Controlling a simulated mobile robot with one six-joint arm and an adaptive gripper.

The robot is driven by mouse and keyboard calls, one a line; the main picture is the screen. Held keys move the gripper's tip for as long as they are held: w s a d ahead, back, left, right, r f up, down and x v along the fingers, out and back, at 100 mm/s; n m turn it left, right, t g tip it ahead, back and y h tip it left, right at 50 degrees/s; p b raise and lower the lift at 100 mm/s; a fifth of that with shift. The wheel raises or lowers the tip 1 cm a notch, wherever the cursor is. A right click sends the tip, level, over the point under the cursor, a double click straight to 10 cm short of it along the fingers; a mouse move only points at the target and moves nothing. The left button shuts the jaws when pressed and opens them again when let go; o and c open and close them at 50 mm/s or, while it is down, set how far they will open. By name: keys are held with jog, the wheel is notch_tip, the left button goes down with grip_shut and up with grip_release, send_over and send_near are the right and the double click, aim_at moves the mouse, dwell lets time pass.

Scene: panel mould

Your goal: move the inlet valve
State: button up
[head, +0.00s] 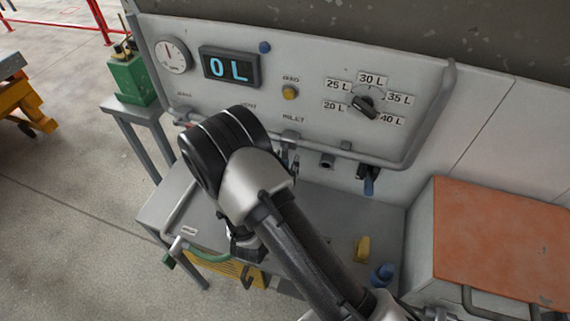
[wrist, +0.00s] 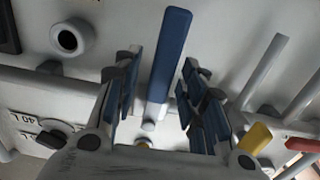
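The inlet valve's blue lever (wrist: 168,60) shows in the wrist view as a long flat bar running up from the panel. My gripper (wrist: 158,75) is open, with one blue-padded finger on each side of the lever. Gaps show between the lever and both fingers, so it is not gripped. In the head view my arm hides most of the gripper and this valve, below the small label on the panel (head: 222,113).
The display (head: 230,67) reads 0 L. A bench (head: 335,205) lies below; an orange-topped box (head: 505,245) stands right.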

jog(key=shift+w, duration=0.15)
jog(key=shift+c, duration=0.2)
grip_shut()
dwell(0.6)
